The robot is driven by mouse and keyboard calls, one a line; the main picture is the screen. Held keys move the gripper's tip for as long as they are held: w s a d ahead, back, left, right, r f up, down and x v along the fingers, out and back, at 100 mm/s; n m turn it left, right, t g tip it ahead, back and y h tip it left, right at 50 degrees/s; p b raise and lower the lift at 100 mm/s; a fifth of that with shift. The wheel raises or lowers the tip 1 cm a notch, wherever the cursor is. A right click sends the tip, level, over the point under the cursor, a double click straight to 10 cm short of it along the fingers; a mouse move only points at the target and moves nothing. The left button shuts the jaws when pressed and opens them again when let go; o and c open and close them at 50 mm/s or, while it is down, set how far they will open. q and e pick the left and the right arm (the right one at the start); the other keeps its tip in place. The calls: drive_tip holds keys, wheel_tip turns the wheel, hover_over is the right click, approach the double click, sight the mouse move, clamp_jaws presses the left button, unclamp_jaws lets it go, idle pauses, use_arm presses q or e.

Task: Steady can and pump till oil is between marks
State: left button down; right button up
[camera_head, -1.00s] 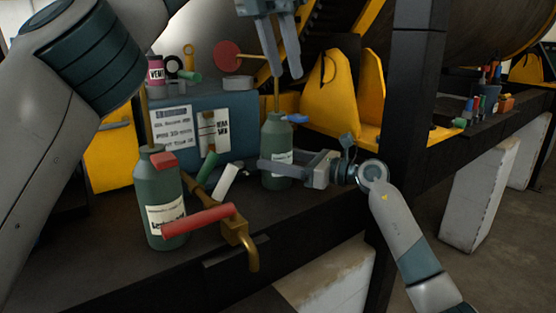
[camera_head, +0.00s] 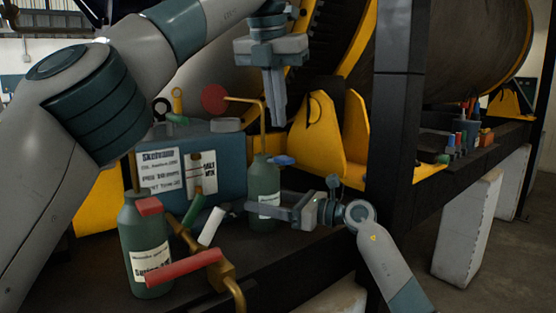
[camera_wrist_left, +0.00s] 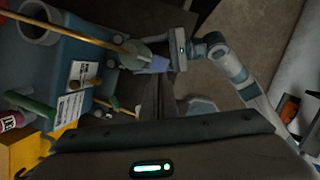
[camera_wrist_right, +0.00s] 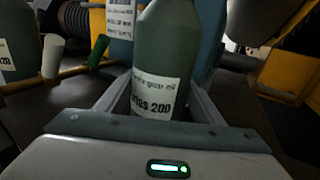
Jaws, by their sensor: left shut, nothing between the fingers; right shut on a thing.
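The green can (camera_head: 264,190) with a white label stands upright on the dark bench. My right gripper (camera_head: 252,208) is shut around its body; the right wrist view shows fingers on both sides of the can (camera_wrist_right: 165,50). A thin yellow spout (camera_head: 263,122) rises from its top and bends left towards a red disc (camera_head: 215,98). A blue lever (camera_head: 284,160) sticks out at its top. My left gripper (camera_head: 279,126) is shut and empty, pointing down above the lever, apart from it. The blue housing (camera_head: 228,150) behind carries a gauge (camera_head: 202,172) with marks; its oil level is too small to read.
A second green can (camera_head: 143,235) with a red lever stands front left. A brass valve with a red handle (camera_head: 185,268) sits at the bench's front edge. A black post (camera_head: 395,120) stands right of the held can. Yellow brackets (camera_head: 318,135) are behind it.

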use_arm(q)
drive_tip(key=s+d+f+n+t+y, duration=0.1)
drive_tip(key=d+n+y, duration=0.4)
drive_tip(key=n, duration=0.7)
drive_tip(key=shift+s+d+f+n+t+y, duration=0.35)
drive_tip(key=shift+s+t, duration=0.25)
drive_tip(key=shift+t, duration=0.3)
drive_tip(key=shift+w+a+f, duration=0.1)
drive_tip(key=shift+f, duration=0.05)
